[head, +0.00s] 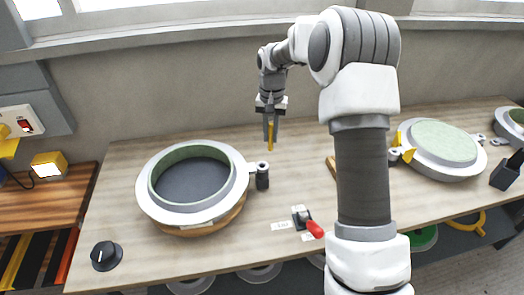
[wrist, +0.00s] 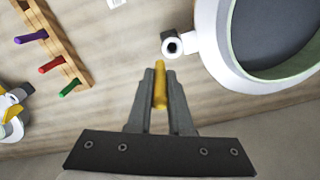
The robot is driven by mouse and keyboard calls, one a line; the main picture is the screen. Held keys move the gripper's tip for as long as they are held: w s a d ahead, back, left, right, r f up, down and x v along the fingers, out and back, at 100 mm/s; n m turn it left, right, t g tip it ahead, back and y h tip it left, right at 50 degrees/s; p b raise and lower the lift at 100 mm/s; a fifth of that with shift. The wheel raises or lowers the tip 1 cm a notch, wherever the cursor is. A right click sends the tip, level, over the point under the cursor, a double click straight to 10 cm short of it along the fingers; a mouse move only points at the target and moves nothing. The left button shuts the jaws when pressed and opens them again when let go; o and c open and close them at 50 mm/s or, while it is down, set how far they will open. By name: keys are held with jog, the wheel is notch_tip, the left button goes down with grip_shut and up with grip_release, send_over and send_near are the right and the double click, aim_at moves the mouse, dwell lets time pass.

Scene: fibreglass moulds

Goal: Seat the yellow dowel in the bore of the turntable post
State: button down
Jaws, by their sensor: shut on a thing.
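The yellow dowel (wrist: 160,88) is held upright between the fingers of my gripper (wrist: 160,78), which is shut on it. In the head view my gripper (head: 269,122) hangs above the bench with the dowel (head: 270,138) pointing down. The turntable post (head: 262,176) is dark with a pale top, at the right side of the round mould (head: 145,198). In the wrist view the post (wrist: 167,36) shows its open, dark bore, ahead of the dowel tip and slightly right. The dowel and post appear apart.
A wooden rack (wrist: 58,42) with purple, red and green pegs lies left of the gripper in the wrist view. In the head view there are a red-handled lever (head: 310,223), a black knob (head: 106,256) and a second mould (head: 442,145). The bench (head: 130,140) behind the round mould is clear.

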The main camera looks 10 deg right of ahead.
notch_tip(320, 180, down, 6)
jog(key=a, duration=0.2)
jog(key=shift+a+r, duration=0.25)
jog(key=shift+f+b, duration=0.3)
jog(key=shift+f, duration=0.3)
jog(key=c, duration=0.8)
grip_release()
jog(key=shift+c, duration=0.2)
